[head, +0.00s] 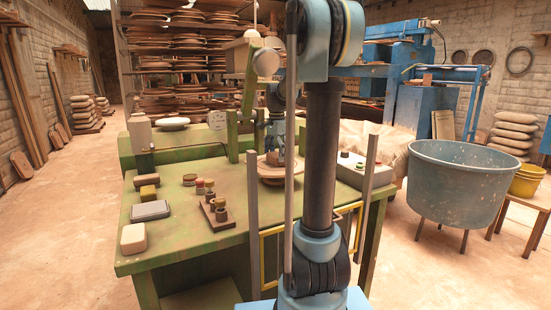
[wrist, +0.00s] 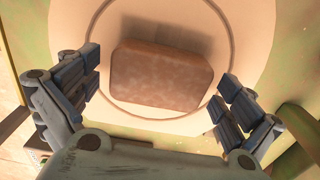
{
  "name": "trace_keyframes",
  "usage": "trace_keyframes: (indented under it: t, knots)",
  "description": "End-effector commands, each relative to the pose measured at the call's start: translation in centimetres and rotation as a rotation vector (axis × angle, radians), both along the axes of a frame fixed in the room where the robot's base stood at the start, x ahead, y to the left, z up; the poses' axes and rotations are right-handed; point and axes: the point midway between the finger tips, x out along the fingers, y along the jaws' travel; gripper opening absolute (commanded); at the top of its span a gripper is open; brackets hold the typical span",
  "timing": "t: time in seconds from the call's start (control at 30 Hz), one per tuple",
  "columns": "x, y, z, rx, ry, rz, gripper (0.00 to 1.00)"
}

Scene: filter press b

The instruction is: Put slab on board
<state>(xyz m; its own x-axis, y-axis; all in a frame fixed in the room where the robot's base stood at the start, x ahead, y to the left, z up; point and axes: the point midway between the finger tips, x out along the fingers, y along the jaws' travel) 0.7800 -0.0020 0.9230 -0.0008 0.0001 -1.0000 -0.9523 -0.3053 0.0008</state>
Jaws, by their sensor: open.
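The slab (wrist: 161,76) is a brown, rounded-edged block in the wrist view. It appears to lie flat on the pale round board (wrist: 130,12), mostly inside the ring marked on it. The board shows in the head view (head: 268,181) as a disc on the green table, with the small brown slab (head: 271,158) on top. My gripper (wrist: 160,72) is open, with one blue-grey finger to the left of the slab and one to the right. Gaps show between the fingers and the slab. In the head view my arm partly hides this spot.
Green press posts (head: 232,135) rise behind the board. A large tub (head: 455,185) stands right.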

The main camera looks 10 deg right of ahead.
Motion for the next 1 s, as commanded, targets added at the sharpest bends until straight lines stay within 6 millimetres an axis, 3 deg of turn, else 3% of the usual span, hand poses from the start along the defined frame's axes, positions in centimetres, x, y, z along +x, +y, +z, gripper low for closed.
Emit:
trace_keyframes:
  t: [0.23, 0.7, 1.0]
  knots:
    - [0.0, 0.1, 1.3, 0.0, 0.0, 0.001, 1.0]
    - [0.0, 0.1, 9.4, 0.0, 0.0, 0.002, 1.0]
    - [0.0, 0.2, 12.0, 0.0, 0.0, 0.002, 1.0]
